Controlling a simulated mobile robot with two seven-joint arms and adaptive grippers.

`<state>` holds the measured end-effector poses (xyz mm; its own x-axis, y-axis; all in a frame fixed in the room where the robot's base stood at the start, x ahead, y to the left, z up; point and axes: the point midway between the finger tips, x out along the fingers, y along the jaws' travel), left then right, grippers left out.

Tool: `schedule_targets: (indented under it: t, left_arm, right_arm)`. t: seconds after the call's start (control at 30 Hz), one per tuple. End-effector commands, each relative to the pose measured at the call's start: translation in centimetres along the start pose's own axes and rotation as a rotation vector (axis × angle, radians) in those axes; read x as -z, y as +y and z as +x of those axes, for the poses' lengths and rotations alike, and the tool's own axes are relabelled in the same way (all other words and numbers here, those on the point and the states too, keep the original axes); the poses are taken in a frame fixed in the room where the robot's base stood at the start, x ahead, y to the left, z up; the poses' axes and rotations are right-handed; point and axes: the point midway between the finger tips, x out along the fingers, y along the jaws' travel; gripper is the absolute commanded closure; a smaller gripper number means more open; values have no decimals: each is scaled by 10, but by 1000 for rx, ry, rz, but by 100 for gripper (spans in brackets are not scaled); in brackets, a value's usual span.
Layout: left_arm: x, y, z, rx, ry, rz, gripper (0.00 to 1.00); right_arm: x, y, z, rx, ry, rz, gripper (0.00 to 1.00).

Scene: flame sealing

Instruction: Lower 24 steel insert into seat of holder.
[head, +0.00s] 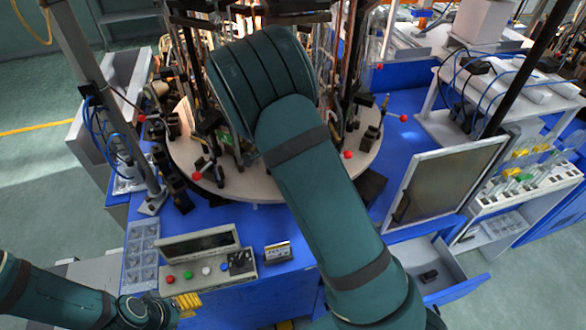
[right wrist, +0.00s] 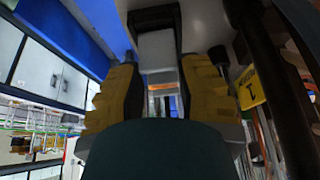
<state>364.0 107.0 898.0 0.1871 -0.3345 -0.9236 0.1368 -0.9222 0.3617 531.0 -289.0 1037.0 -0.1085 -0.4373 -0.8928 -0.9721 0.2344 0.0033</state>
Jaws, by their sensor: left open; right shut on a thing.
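My right gripper (right wrist: 163,92) shows in the right wrist view, with a yellow finger on each side. It is shut on a pale grey block (right wrist: 157,47), which seems to be the steel insert; its lower part is hard to make out. The holder and its seat cannot be told apart in the dark clutter around it. In the head view my right arm hides this gripper and the insert. My left gripper (head: 188,302) is open and empty at the lower left, near the front of the control box.
A round pale turntable (head: 225,183) carries upright rods, dark fixtures and red knobs around my right arm. The control box (head: 210,262) with buttons stands on the blue bench (head: 275,298). A framed panel (head: 442,182) and an open drawer (head: 432,272) are at right.

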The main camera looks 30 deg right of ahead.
Motion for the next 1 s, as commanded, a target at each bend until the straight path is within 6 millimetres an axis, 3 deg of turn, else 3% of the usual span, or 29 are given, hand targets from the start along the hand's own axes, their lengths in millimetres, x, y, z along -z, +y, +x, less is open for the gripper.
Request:
schedule_targets:
  t: [1.0]
  left_arm:
    - [-1,-3,7,0,0,0,39]
  right_arm:
    - [-4,0,8,1,0,0,100]
